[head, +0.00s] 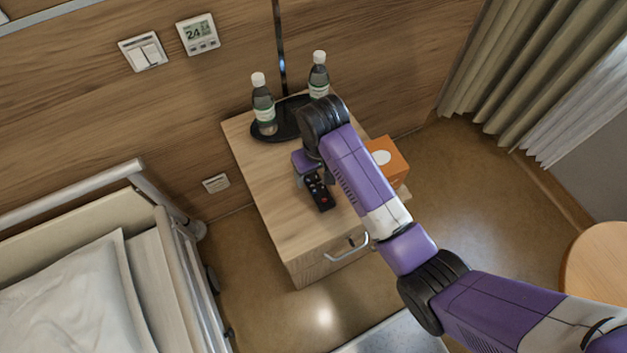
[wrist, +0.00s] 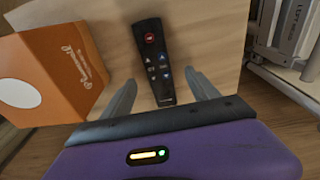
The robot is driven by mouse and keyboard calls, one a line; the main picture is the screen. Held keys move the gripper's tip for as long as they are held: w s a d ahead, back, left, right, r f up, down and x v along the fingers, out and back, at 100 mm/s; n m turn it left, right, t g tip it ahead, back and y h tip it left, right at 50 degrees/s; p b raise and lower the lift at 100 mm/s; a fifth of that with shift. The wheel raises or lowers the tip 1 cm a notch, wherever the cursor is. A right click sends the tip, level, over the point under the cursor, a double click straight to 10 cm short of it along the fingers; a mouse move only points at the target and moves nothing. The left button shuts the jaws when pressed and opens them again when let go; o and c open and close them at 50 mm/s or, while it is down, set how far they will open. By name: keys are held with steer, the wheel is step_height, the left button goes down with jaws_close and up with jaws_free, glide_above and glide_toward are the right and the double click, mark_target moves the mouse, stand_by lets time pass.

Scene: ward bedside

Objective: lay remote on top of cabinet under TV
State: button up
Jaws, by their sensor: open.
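The black remote (head: 320,191) with a red button lies on top of the wooden bedside cabinet (head: 287,236). In the wrist view the remote (wrist: 152,62) lies lengthwise, its near end between the two fingers of my gripper (wrist: 160,92). The gripper is open, with one finger on each side and a gap to the remote. In the head view my arm hides most of the gripper (head: 312,176) at the remote's far end. No TV and no cabinet under a TV show in either view.
An orange box (head: 388,160) stands right of my arm; it also shows in the wrist view (wrist: 55,75). Two bottles (head: 264,105) (head: 318,76) stand on a black tray (head: 288,128) at the cabinet's back. A railed bed (head: 185,270) is at left, a round table (head: 600,262) at right.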

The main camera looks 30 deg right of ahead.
mark_target(314, 181)
steer(key=shift+w+d+f, duration=0.1)
steer(key=shift+w+f, duration=0.1)
steer(key=shift+f, duration=0.65)
steer(key=shift+w+d+f, duration=0.1)
steer(key=shift+w+f, duration=0.05)
steer(key=shift+f, duration=0.75)
steer(key=shift+w+f, duration=0.2)
steer(key=shift+f, duration=0.65)
jaws_close()
steer(key=shift+r, duration=0.1)
